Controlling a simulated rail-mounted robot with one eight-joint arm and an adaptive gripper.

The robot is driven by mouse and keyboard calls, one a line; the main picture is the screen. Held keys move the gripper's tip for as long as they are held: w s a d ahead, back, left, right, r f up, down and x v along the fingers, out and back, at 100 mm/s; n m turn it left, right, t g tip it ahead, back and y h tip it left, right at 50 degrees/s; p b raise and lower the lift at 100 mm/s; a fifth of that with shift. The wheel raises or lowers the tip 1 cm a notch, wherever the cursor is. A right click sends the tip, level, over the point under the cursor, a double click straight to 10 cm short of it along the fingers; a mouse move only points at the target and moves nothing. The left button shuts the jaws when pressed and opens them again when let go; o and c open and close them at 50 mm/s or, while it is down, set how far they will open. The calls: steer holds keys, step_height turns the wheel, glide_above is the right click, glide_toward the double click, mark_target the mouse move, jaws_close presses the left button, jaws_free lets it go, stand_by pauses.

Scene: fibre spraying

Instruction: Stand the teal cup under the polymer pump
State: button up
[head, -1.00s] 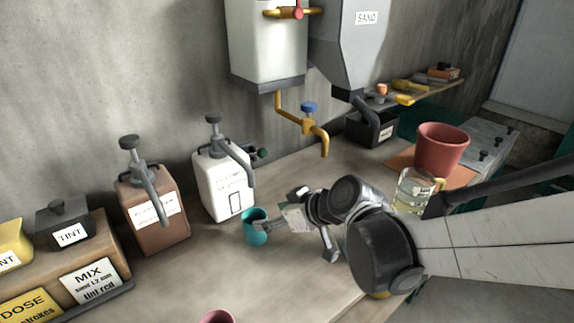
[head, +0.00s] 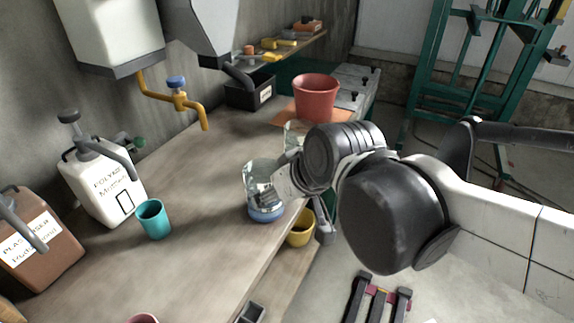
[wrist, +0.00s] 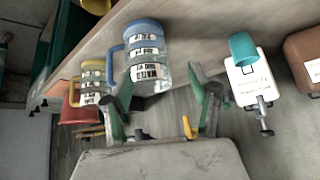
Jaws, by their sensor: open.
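The teal cup (head: 153,219) stands upright on the bench, just in front of the white polymer pump jug (head: 103,186). The pump's grey spout reaches out toward the cup's side; I cannot tell whether its tip is right above the cup's mouth. In the wrist view, the teal cup (wrist: 243,49) shows at the edge of the white jug (wrist: 250,80). My gripper (wrist: 166,98) is open and away from the cup. In the head view, my gripper (head: 284,183) is to the right of the cup, by a clear mug.
The blue-trimmed clear mug (head: 265,192) is close to my fingers, near the bench edge. Behind are a yellow-trimmed clear mug (wrist: 91,82) and a red bucket (head: 315,98). A brown jug (head: 42,240) stands left of the pump. A yellow pail (head: 300,228) is below the bench edge.

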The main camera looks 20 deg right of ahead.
steer(key=s+d+m+h, duration=0.2)
steer(key=s+d, duration=0.2)
steer(key=d, duration=0.2)
steer(key=shift+s+m, duration=0.4)
